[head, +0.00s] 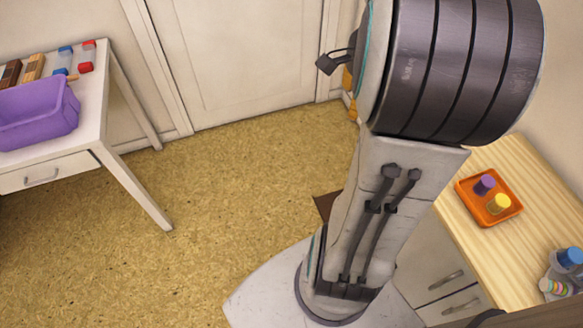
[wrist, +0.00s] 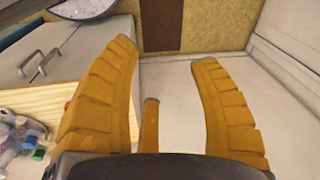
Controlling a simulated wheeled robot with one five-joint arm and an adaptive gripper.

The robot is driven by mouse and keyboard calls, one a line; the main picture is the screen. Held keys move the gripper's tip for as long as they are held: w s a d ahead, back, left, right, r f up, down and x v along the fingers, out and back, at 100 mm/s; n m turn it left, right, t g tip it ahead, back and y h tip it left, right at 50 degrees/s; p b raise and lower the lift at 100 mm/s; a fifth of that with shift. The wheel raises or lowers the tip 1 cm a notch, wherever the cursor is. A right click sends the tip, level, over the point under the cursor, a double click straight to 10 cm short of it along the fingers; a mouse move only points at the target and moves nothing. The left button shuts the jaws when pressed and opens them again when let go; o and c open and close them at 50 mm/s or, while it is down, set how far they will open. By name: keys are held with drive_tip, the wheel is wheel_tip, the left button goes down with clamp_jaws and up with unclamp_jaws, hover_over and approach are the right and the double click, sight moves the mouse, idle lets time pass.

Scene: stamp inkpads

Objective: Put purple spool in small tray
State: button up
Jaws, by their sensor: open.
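A small purple spool (head: 485,184) stands in a small orange tray (head: 471,205) on the wooden counter at the right of the head view. A yellow spool (head: 499,203) stands beside it in the same tray. My gripper (wrist: 164,54) is open and empty in the wrist view, with its yellow fingers spread apart. In the head view only a bit of yellow shows behind my arm, far to the left of the tray. Neither the purple spool nor the tray can be made out in the wrist view.
The wooden counter (head: 530,190) has a bottle with a blue cap (head: 570,257) and small coloured items near its right end. A white table (head: 92,125) at left bears a purple bin (head: 38,112) and several blocks. Open floor (head: 235,175) lies between.

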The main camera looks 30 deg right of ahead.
drive_tip(key=s+a+f+n+t, duration=0.1)
drive_tip(key=s+a+n, duration=0.1)
drive_tip(key=a+n, duration=0.7)
drive_tip(key=s+a+f+n+y, duration=0.1)
drive_tip(key=s+a+n, duration=0.2)
drive_tip(key=a+n, duration=0.6)
drive_tip(key=a, duration=0.3)
drive_tip(key=shift+a+f+t, duration=0.15)
drive_tip(key=shift+f+t, duration=0.2)
drive_tip(key=shift+t, duration=0.05)
drive_tip(key=shift+r, duration=0.1)
wheel_tip(320, 180, up, 3)
drive_tip(key=p, duration=0.3)
drive_tip(key=shift+r, duration=0.15)
